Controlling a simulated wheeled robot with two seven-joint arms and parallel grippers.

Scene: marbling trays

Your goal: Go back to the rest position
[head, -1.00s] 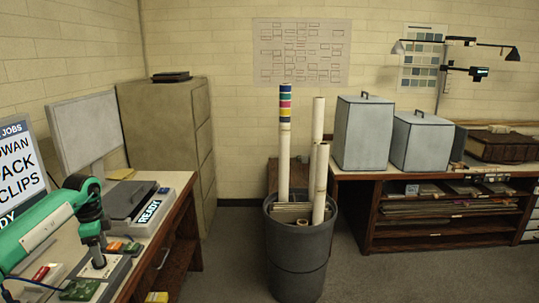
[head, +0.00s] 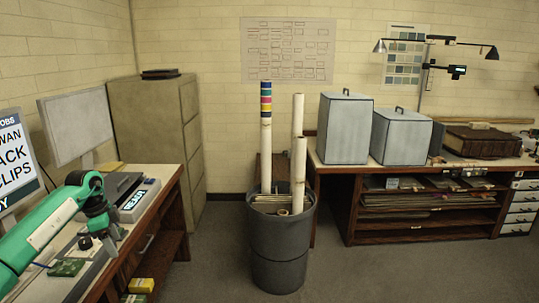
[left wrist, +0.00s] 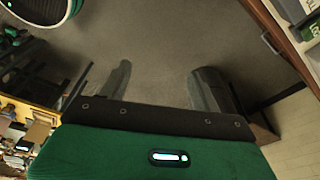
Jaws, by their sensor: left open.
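My left arm, green with dark joints, reaches in from the left over the desk (head: 170,178) in the head view. Its gripper (head: 113,230) is at the end of the grey wrist near the desk's front edge; the fingertips are hard to make out there. In the left wrist view my left gripper (left wrist: 160,85) has its two grey fingers wide apart with nothing between them, only grey floor beyond. My right gripper shows in neither view.
On the desk are a monitor (head: 77,127), a device with a lit readout (head: 134,200) and a green box (head: 67,267). A grey bin (head: 283,245) with tall tubes stands in the middle. A side bench (head: 335,172) is at right. Floor shows between desk and bin.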

